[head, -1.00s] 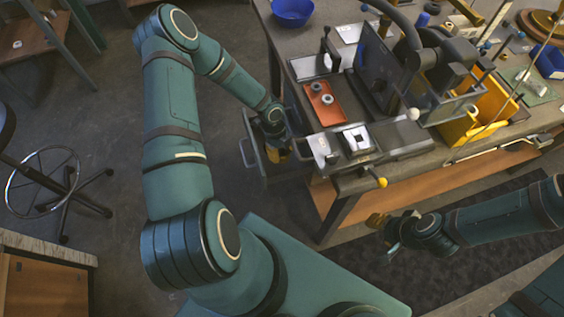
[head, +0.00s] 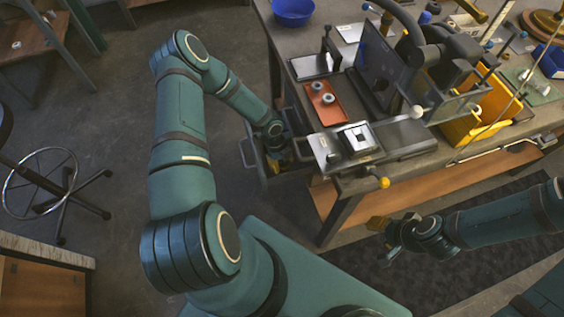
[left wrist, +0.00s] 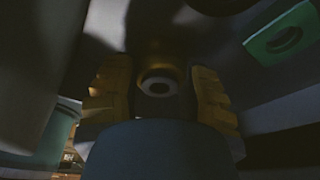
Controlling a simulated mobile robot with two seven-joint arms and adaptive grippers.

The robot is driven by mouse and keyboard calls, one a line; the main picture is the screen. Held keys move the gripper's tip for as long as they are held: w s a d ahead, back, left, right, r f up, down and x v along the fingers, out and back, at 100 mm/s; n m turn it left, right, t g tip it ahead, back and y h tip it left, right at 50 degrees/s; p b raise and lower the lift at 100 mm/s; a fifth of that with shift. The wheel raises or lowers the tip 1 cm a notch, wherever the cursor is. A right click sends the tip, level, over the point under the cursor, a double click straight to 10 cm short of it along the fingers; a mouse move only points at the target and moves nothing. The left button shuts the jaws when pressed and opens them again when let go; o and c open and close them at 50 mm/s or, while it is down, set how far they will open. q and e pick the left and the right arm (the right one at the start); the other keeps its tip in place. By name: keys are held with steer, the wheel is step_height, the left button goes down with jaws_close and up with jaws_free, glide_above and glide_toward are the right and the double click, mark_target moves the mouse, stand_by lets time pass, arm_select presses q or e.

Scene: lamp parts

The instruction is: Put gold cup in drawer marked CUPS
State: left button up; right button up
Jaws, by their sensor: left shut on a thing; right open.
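An open drawer (head: 248,158) hangs out from the left side of the workbench; no marking on it is readable. My left gripper (head: 277,160) reaches down inside this drawer. In the dark left wrist view its two yellow fingers (left wrist: 160,98) stand on either side of a dim rounded thing with a pale ring (left wrist: 158,84), and the gripper is shut on it. It seems to be the gold cup, but its colour and shape are mostly hidden. My right gripper (head: 378,224) is open and empty in front of the bench, above the dark mat.
The workbench (head: 312,97) carries an orange tray (head: 325,103) with two small rings, a blue bowl (head: 293,11), a machine with a dark panel and a yellow bin (head: 462,128). A stool (head: 45,185) stands left.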

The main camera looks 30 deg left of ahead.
arm_select(q)
steer(key=o, duration=0.8)
steer(key=shift+r, duration=0.1)
steer(key=shift+a+r+p, duration=0.1)
steer(key=shift+r+p, duration=0.2)
steer(key=shift+r, duration=0.05)
steer(key=p+v, duration=0.2)
steer(key=v, duration=0.9)
steer(key=shift+r, duration=0.15)
steer(key=shift+s, duration=0.15)
